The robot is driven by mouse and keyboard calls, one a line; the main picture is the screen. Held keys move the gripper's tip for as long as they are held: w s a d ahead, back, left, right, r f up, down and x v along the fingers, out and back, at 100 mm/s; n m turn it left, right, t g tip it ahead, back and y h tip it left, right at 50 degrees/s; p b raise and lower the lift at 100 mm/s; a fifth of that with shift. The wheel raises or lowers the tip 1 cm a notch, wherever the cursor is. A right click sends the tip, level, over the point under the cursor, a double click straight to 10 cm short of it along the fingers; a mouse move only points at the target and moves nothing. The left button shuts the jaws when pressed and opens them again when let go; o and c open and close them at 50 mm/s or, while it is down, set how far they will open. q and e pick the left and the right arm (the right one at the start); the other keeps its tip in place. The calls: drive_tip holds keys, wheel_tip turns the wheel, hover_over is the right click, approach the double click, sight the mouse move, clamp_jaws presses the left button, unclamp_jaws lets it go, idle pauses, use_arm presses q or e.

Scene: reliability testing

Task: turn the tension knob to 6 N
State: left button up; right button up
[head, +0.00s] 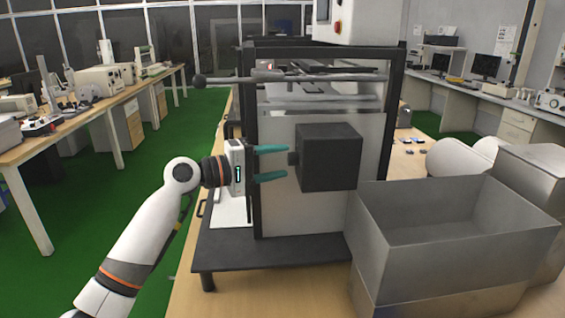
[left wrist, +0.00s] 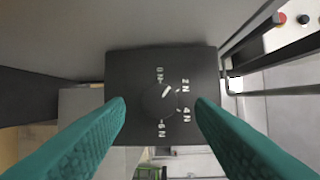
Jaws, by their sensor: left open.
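The tension knob (head: 293,158) is a small dark stub on the left side of a black box (head: 331,157) on the machine. In the left wrist view the round dark knob (left wrist: 156,103) faces the camera, with labels 0N, 2N, 4N and 6N around its right side. Its white pointer mark slants to the upper right, between 0N and 2N. My left gripper (head: 287,160) is open, its teal fingers level with the knob, one above and one below it in the head view. In the left wrist view the fingertips (left wrist: 160,104) stand apart on both sides of the knob, with gaps.
The machine's dark frame (head: 250,150) surrounds the box, with a horizontal bar (head: 290,77) above the gripper. A dark base plate (head: 240,252) lies below. An open metal bin (head: 450,240) stands at the right front.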

use_arm(q)
drive_tip(key=b+v, duration=0.1)
drive_tip(key=v, duration=0.9)
drive_tip(key=shift+a, duration=0.1)
drive_tip(key=w+d+n+p, duration=0.2)
drive_tip(key=d+n+p, duration=0.1)
drive_tip(key=p, duration=0.1)
drive_tip(key=w+d+n+y+p, duration=0.1)
drive_tip(key=w+d+n+p, duration=0.1)
drive_tip(key=d+n+p, duration=0.1)
drive_tip(key=w+d+n+y+p, duration=0.1)
drive_tip(key=w+d+n+p, duration=0.1)
drive_tip(key=d+n+p, duration=0.1)
drive_tip(key=shift+d+r+g+p, duration=0.1)
drive_tip(key=shift+d+g+p, duration=0.45)
drive_tip(key=shift+p, duration=0.75)
drive_tip(key=shift+d, duration=0.1)
drive_tip(key=c, duration=1)
drive_tip(key=shift+s+t+y, duration=0.1)
drive_tip(key=shift+t+y, duration=0.15)
drive_tip(key=shift+y, duration=0.05)
